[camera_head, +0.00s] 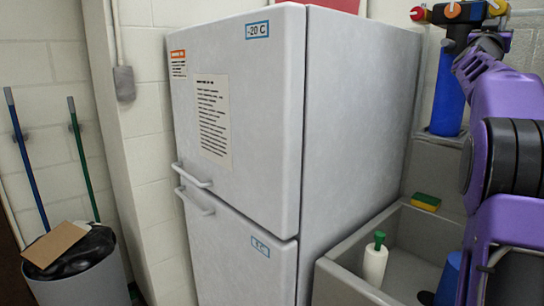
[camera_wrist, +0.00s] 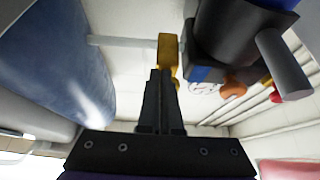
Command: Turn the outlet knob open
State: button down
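A yellow knob (camera_wrist: 168,50) shows upright at the top middle of the wrist view, at the end of a pale pipe. A yellow knob (camera_head: 497,8) also shows at the top right of the head view, on the filter head. No label shows which knob is the outlet. My gripper (camera_wrist: 163,76) has its dark fingers close together, their tips right at the yellow knob's lower end. Any contact with it is unclear. In the head view my purple arm reaches up at the right and the fingertips cannot be made out.
Red (camera_head: 420,14) and orange (camera_head: 453,10) knobs sit beside the yellow one, above a blue cylinder (camera_head: 447,95). A tall grey freezer (camera_head: 360,120) stands left of the sink (camera_head: 340,285). A white bottle (camera_head: 375,265) and a sponge (camera_head: 426,201) are at the sink.

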jog(key=shift+s+r, duration=0.15)
jog(key=shift+r, duration=0.05)
jog(key=s+a+b, duration=0.1)
jog(key=s+a, duration=0.1)
jog(key=s+a+f+b, duration=0.1)
jog(key=s+a+b, duration=0.1)
jog(key=shift+a, duration=0.2)
dwell(0.5)
jog(key=shift+w, duration=0.1)
jog(key=w+d+p, duration=0.3)
jog(key=w, duration=0.2)
jog(key=shift+w, duration=0.35)
dwell(0.8)
